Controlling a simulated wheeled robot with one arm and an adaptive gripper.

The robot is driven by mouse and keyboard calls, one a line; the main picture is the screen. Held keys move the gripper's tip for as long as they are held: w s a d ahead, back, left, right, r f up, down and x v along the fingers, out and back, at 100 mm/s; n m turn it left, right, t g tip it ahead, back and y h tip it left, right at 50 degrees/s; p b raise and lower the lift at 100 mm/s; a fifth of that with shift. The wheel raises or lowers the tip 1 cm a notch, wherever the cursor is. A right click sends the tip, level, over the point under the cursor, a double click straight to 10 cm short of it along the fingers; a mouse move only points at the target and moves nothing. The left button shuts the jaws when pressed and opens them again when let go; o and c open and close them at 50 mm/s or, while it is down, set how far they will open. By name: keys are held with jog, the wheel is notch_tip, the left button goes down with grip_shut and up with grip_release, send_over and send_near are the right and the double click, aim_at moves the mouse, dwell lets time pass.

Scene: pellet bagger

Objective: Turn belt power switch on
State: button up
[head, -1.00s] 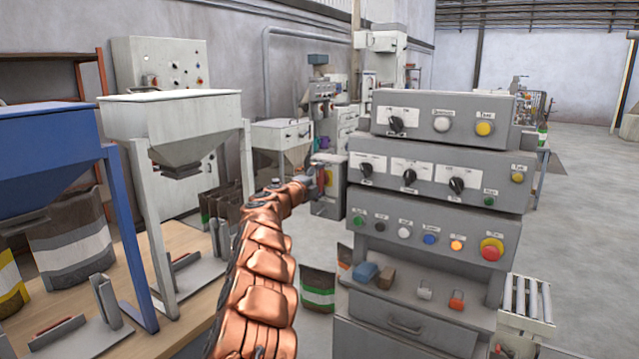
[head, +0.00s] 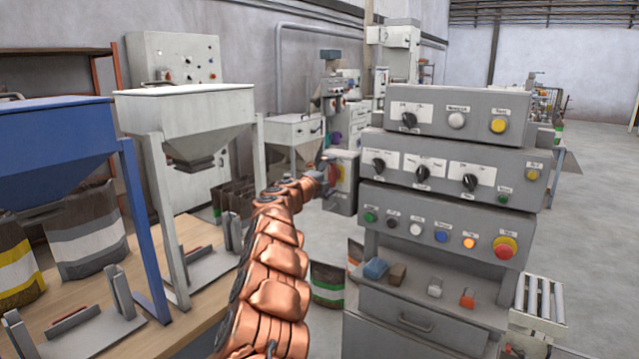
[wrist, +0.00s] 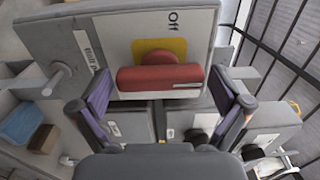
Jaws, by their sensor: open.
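The belt power switch is a red rotary handle (wrist: 160,77) on a yellow plate (wrist: 170,46), on the face of a grey box (wrist: 115,35) marked "Off". The handle lies crosswise in the wrist view. In the head view the box (head: 341,200) stands left of the big control panel, its red and yellow front partly hidden by my gripper. My gripper (wrist: 161,88) is open, with one finger to each side of the handle. The fingers appear apart from it. In the head view my gripper (head: 325,172) is right at the box front.
A grey control panel (head: 455,155) with knobs and buttons stands close on the right of my arm. Small blocks (head: 376,268) lie on its shelf. Hoppers (head: 190,120) and a wooden bench (head: 190,235) are on the left. Open floor (head: 590,220) is at the right.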

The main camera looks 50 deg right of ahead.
aim_at(330, 177)
jog(key=shift+a+f, duration=0.1)
jog(key=shift+a, duration=1.4)
jog(key=shift+s+a, duration=0.1)
jog(key=shift+a, duration=1.15)
jog(key=a, duration=0.6)
jog(key=shift+s, duration=0.15)
jog(key=shift+a, duration=0.1)
